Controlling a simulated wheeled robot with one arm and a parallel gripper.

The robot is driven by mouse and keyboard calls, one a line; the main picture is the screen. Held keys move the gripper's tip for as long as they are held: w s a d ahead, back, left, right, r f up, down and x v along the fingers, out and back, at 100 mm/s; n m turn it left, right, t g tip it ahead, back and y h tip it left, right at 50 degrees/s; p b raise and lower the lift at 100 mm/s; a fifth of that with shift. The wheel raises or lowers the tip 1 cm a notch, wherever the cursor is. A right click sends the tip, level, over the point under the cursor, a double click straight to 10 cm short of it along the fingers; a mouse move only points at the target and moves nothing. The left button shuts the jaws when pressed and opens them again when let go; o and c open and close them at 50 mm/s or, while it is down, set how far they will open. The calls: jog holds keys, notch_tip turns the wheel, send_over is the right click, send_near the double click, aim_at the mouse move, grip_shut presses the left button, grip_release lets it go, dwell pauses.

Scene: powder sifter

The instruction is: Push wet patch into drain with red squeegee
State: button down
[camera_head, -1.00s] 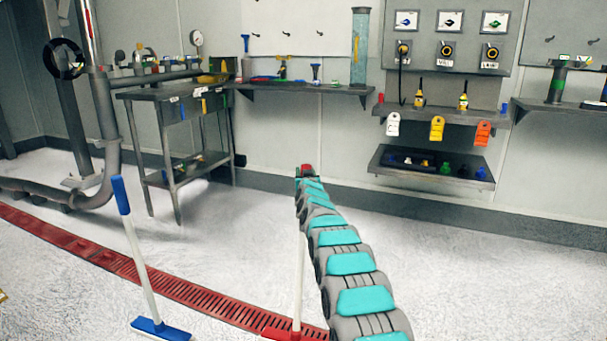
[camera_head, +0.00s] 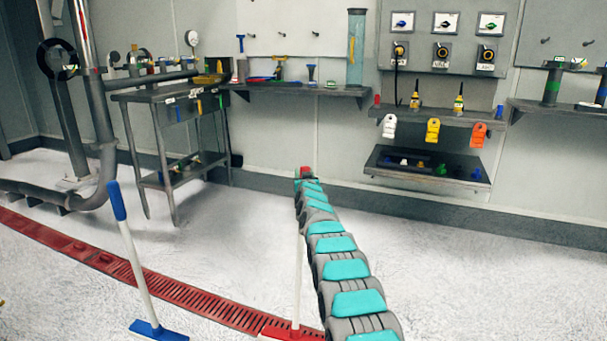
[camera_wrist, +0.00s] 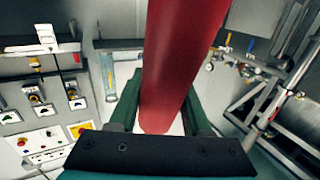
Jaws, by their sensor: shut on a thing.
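The red squeegee stands nearly upright, its white pole (camera_head: 298,285) running down to a red head (camera_head: 291,331) at the bottom of the head view. The head appears to be at or over the edge of the red slotted drain (camera_head: 170,289). My gripper (camera_wrist: 160,112) is shut on the squeegee's red handle (camera_wrist: 180,55), which fills the middle of the wrist view. In the head view my gripper (camera_head: 304,173) is small, at the far end of my arm. I cannot make out a distinct wet patch on the pale floor.
A blue squeegee (camera_head: 135,250) stands left of the red one, by the drain. A dark metal table (camera_head: 165,95) and pipes (camera_head: 100,150) are at the left. Wall shelves (camera_head: 430,167) line the back. Floor (camera_head: 480,270) to the right is clear.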

jog(key=shift+r, duration=0.1)
jog(key=shift+r+p, duration=1.1)
jog(key=shift+r, duration=1.4)
